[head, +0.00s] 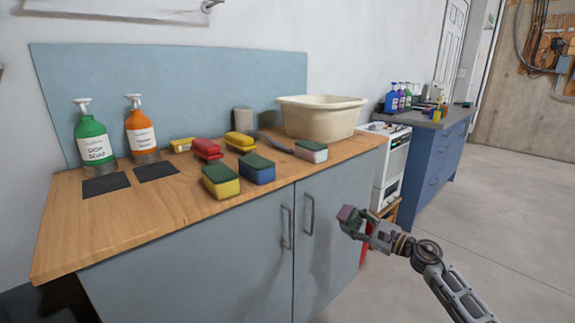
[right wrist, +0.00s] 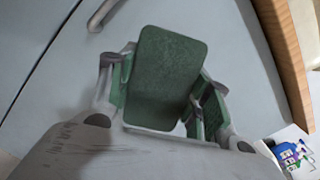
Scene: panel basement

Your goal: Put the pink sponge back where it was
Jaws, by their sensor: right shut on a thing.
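The pink sponge (head: 346,212) is held in my right gripper (head: 354,222), in front of the cabinet doors and lower than the countertop (head: 120,215). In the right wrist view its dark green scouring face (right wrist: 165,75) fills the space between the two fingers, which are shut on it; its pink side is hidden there. On the counter stand a yellow sponge with a green top (head: 222,186), a blue one (head: 258,174) and a white one (head: 312,156). My left gripper is not in view.
A cream basin (head: 320,118) stands at the counter's right end. Red (head: 206,149) and yellow (head: 240,141) items lie behind the sponges. Green (head: 94,145) and orange (head: 141,135) soap bottles stand at the left, behind two dark pads (head: 107,185). The counter's front left is clear. Door handles (head: 309,214) stick out.

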